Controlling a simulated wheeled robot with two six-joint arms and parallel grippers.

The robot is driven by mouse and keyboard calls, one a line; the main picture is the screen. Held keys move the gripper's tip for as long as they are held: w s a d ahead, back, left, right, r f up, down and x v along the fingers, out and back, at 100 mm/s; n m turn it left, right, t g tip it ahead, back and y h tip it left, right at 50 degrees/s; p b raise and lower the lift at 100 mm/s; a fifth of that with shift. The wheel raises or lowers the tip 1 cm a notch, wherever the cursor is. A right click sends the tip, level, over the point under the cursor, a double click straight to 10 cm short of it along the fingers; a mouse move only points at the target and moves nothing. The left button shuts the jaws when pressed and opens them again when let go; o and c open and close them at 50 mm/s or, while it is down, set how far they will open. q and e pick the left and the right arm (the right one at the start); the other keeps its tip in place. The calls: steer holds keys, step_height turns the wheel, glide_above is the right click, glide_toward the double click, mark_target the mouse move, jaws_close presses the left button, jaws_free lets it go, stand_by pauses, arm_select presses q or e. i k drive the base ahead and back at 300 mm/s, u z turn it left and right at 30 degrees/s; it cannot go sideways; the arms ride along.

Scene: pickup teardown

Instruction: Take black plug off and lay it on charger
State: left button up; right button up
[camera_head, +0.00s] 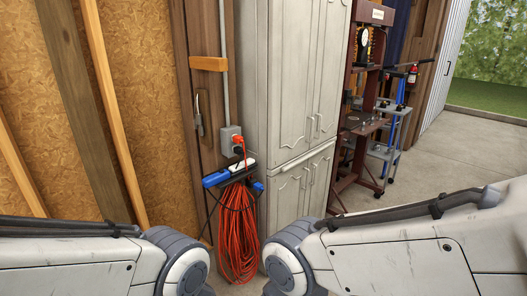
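A small black plug (239,150) sits at the lower right of a grey outlet box (228,136) on the wooden post. An orange plug (238,140) is just above it, with an orange cord hanging down. A small white item (243,164) and a blue and black item (216,178) are just below the box; I cannot tell which, if either, is the charger. My two arms come in low from both sides, but both grippers are out of view.
A coiled orange extension cord (238,235) hangs below the outlet. Another small blue item (258,186) is at its upper right. A tall grey cabinet (290,80) stands close on the right. A brown press frame (358,130) and a cart (391,130) are farther right.

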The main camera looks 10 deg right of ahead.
mark_target(238, 150)
steer(key=z, duration=1)
steer(key=i, duration=0.55)
steer(key=u, duration=1.1)
steer(key=i, duration=0.5)
